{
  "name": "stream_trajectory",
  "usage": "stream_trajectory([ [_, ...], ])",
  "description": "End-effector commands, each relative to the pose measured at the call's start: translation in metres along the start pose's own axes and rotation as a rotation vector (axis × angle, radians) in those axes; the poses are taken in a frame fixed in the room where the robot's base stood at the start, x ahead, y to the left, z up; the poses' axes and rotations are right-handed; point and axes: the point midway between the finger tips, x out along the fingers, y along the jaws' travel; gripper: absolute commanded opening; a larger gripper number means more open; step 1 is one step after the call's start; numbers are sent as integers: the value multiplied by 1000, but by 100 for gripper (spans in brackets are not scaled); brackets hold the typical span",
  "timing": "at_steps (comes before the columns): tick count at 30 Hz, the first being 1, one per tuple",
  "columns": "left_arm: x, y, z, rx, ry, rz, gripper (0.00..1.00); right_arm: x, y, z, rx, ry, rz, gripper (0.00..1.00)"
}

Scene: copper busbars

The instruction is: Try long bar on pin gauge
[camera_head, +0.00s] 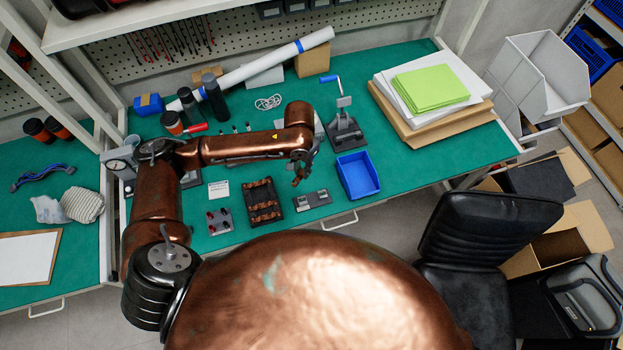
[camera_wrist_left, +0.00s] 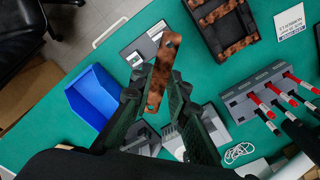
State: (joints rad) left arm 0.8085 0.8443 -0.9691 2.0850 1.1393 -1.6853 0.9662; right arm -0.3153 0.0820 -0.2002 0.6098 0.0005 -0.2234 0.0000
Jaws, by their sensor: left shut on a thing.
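My left gripper (camera_head: 301,174) is above the green bench, shut on a copper bar. In the left wrist view the copper bar (camera_wrist_left: 160,75) sticks out past the fingertips (camera_wrist_left: 157,92), tilted, with holes showing near its ends. A low grey fixture (camera_head: 312,200), which looks like the pin gauge, lies on the bench just in front of the gripper. It also shows in the left wrist view (camera_wrist_left: 140,46), partly behind the bar; I see no contact between them. Its small details are unclear. My right gripper is not in view.
A black tray with copper bars (camera_head: 263,203) and a grey block with red-topped posts (camera_head: 219,221) lie left of the fixture. A blue bin (camera_head: 357,175) stands to its right. A blue-handled press (camera_head: 344,130) stands behind. Green bench right of the bin is clear.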

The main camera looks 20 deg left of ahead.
Motion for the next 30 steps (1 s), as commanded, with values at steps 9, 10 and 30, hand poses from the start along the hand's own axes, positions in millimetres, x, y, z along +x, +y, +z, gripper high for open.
stream_trajectory([
  [9,60,14,-27,347,-6,3,0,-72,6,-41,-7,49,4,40],
  [10,66,15,-28,383,-6,2,0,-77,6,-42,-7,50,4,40],
  [30,130,25,-25,687,0,0,0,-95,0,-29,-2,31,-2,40],
])
